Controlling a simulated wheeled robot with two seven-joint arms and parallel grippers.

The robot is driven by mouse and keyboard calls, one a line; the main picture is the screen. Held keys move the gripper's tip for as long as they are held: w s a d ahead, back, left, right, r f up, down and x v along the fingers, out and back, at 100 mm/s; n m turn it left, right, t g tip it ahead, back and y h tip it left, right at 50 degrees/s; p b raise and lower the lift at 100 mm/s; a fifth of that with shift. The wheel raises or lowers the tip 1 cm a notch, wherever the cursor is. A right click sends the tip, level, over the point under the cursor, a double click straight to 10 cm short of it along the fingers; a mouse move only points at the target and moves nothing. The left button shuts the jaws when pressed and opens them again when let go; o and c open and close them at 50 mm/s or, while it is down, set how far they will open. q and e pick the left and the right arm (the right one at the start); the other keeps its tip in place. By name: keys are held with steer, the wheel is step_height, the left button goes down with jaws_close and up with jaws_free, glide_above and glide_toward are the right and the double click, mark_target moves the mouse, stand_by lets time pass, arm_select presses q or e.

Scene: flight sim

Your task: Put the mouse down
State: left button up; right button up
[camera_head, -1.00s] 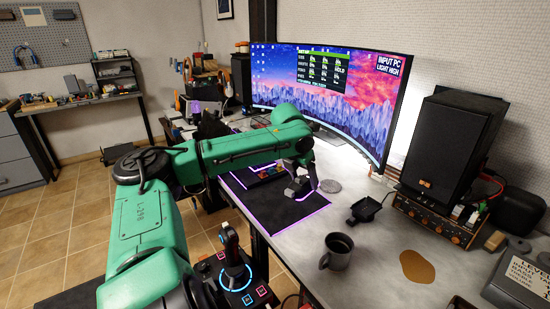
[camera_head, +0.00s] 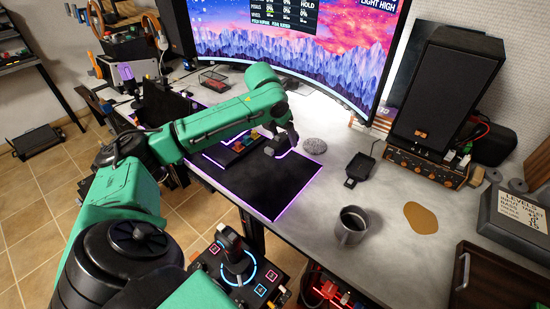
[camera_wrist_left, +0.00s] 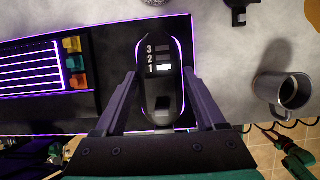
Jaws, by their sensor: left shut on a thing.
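The mouse (camera_wrist_left: 161,60) is dark with a glowing purple outline and the numbers 1, 2 and 3 on top. In the left wrist view it sits between the fingers of my left gripper (camera_wrist_left: 161,100), which is shut on it. The same gripper (camera_head: 276,148) shows in the head view over the right part of the black mouse mat (camera_head: 285,190), which has a purple lit edge. The gripper mostly hides the mouse there. I cannot tell whether the mouse touches the mat. My right gripper is not seen.
A keyboard (camera_wrist_left: 35,68) lies left of the mouse. The curved monitor (camera_head: 290,45) stands behind. The mat's front right is clear.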

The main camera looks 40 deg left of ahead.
arm_select(q)
step_height(320, 180, down, 14)
steer(key=shift+r, duration=0.1)
steer(key=shift+a+f, duration=0.15)
steer(key=shift+f, duration=0.2)
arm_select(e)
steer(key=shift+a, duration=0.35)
arm_select(q)
steer(key=shift+f, duration=0.1)
steer(key=o, duration=1.4)
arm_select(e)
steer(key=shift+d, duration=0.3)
